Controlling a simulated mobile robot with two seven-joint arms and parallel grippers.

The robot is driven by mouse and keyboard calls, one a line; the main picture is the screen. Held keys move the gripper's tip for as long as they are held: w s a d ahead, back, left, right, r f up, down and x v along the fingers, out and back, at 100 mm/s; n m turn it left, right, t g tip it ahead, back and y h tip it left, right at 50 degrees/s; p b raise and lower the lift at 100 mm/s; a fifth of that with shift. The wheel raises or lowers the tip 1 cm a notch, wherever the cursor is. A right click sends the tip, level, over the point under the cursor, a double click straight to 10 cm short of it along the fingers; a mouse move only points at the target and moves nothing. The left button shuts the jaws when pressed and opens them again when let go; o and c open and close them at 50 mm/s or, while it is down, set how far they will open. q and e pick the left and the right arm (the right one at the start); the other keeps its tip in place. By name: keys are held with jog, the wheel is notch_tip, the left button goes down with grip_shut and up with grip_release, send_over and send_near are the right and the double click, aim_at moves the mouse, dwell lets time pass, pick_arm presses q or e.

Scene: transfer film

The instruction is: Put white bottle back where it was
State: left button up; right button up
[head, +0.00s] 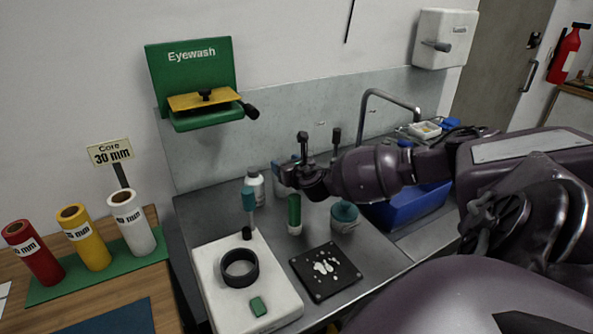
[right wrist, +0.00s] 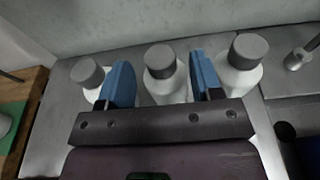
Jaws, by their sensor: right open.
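Three white bottles with grey caps stand in a row by the back wall in the right wrist view: a left one (right wrist: 88,76), a middle one (right wrist: 163,73) and a right one (right wrist: 240,70). My right gripper (right wrist: 156,84) is open, its blue fingers on either side of the middle bottle. I cannot tell whether they touch it. In the head view one white bottle (head: 256,188) shows upright on the steel counter, left of my right gripper (head: 292,168). The other bottles are mostly hidden behind the gripper there. My left gripper is not in view.
In front stand a green bottle (head: 294,215), a teal-lidded jar (head: 344,217), a white device with a black ring (head: 240,268) and a black plate (head: 325,271). A blue basin (head: 413,207) is on the right, coloured rolls (head: 85,238) on the left.

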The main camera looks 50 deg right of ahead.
jog(key=v, duration=0.7)
jog(key=shift+s, duration=0.2)
dwell(0.4)
